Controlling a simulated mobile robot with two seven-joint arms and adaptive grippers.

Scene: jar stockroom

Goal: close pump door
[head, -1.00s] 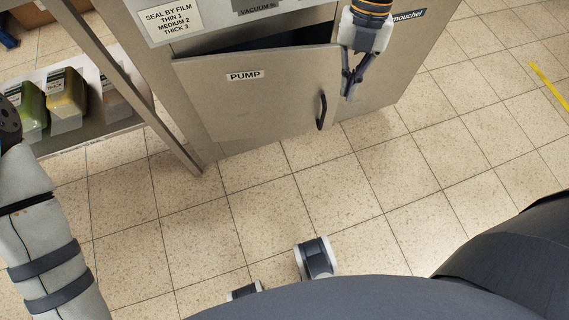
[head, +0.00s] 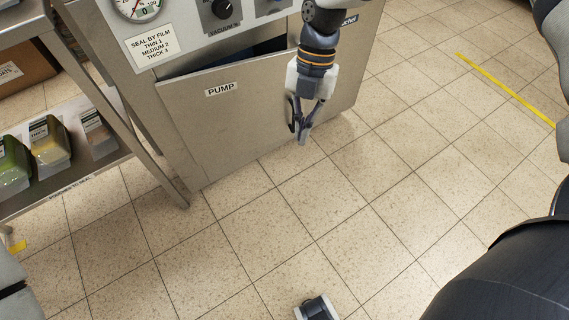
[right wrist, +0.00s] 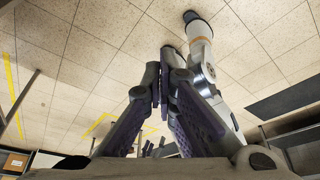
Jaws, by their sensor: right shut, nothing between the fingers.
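The grey pump door (head: 225,125), labelled PUMP, is on the front of the steel machine in the head view. A dark gap (head: 268,47) shows above its top edge, so it stands slightly ajar.
A steel shelf (head: 95,162) with packed jars or packets stands left of the machine. Above the door are a gauge (head: 138,5), a knob (head: 226,9) and a film label (head: 155,45). Tiled floor (head: 350,210) is clear in front, with yellow tape (head: 505,88) at right.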

